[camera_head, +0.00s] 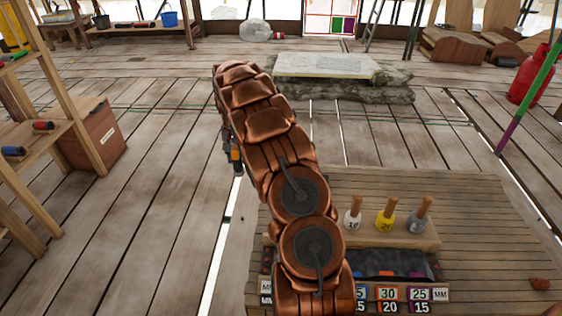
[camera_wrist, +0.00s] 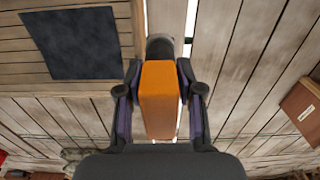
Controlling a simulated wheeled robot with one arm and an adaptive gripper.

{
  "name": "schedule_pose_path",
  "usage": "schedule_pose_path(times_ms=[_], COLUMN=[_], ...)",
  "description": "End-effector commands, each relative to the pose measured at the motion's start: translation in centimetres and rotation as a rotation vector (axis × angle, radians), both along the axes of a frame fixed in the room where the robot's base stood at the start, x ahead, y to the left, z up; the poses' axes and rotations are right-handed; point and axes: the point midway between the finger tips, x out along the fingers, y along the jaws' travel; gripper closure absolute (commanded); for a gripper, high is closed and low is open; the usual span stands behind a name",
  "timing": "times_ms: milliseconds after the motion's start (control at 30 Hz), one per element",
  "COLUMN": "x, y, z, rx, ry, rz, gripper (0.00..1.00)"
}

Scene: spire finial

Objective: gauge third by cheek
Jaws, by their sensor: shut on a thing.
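My gripper (camera_wrist: 160,88) is shut on an orange block (camera_wrist: 160,105), with one dark finger pad on each side of it. A dark rounded thing shows just beyond the block's far end; I cannot tell what it is. In the head view, a small orange patch (camera_head: 236,155) shows beside my arm, which hides most of the gripper. Three wooden-handled pieces, white (camera_head: 352,218), yellow (camera_head: 386,220) and grey (camera_head: 418,222), stand in a wooden rack (camera_head: 410,238) on the bench. Number labels (camera_head: 388,300) run along its front, partly hidden by my arm.
A dark tray (camera_head: 400,263) lies in front of the rack. A dark square (camera_wrist: 75,43) lies on planks in the wrist view. Shelves (camera_head: 75,130) stand at left, a pale slab (camera_head: 325,66) behind, and a red cylinder (camera_head: 527,78) at right.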

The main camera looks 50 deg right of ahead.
Motion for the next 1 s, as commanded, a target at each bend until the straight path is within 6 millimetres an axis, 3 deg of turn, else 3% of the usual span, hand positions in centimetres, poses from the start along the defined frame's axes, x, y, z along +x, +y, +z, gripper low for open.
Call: schedule_pose_path(times_ms=[100, 200, 400, 600, 1000], x=[-1.8, -3.4, -6.0, -6.9, -7.0], y=[-5.1, -8.6, -13.2, -14.8, -14.8], z=[-2.6, -4.6, -7.2, -8.2, -11.0], rx=[0.002, 0.001, -0.005, -0.009, -0.009], ry=[0.002, 0.006, 0.009, 0.008, 0.009], rz=[-0.139, -0.24, -0.382, -0.431, -0.431], gripper=[1.0, 1.0, 1.0, 1.0, 1.0])
